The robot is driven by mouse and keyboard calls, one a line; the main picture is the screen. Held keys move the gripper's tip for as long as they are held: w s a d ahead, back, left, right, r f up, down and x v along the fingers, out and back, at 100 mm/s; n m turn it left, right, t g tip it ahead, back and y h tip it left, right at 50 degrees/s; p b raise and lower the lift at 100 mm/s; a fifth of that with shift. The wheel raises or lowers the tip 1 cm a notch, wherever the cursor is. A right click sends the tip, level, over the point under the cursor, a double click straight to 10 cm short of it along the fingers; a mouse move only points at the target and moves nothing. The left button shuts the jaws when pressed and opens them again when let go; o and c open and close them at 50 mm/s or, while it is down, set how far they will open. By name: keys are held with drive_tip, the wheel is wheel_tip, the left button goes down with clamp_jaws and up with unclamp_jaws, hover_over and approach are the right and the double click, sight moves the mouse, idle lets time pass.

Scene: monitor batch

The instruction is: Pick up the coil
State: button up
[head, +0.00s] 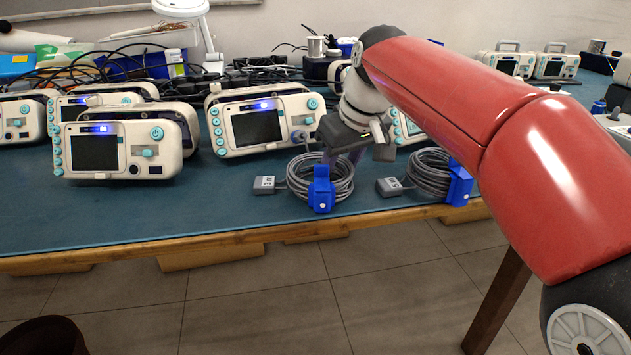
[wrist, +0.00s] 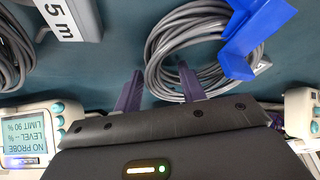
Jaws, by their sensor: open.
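A grey cable coil (head: 340,180) with a blue clip (head: 321,190) lies near the table's front edge. In the wrist view the same coil (wrist: 152,50) is at top centre, its blue clip (wrist: 250,35) on the right. My gripper (head: 343,158) is over the back of this coil in the head view, partly hidden behind my wrist. In the wrist view its purple fingers (wrist: 160,80) are apart. The left finger is beside the coil; the right finger overlaps its lower rim. No hold on the cable shows, and contact is unclear.
A second coil (head: 425,170) with a blue clip lies to the right, beside its grey connector box (head: 389,187). White monitors (head: 260,120) stand close behind. The first coil's connector box (head: 266,185) lies left. The table front (head: 220,205) is bare there.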

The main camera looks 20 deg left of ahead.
drive_tip(key=shift+c, duration=0.2)
clamp_jaws()
drive_tip(key=shift+r, duration=0.2)
wheel_tip(320, 180, up, 20)
drive_tip(key=p, duration=0.7)
drive_tip(key=shift+f, duration=0.15)
drive_tip(key=shift+s, duration=0.1)
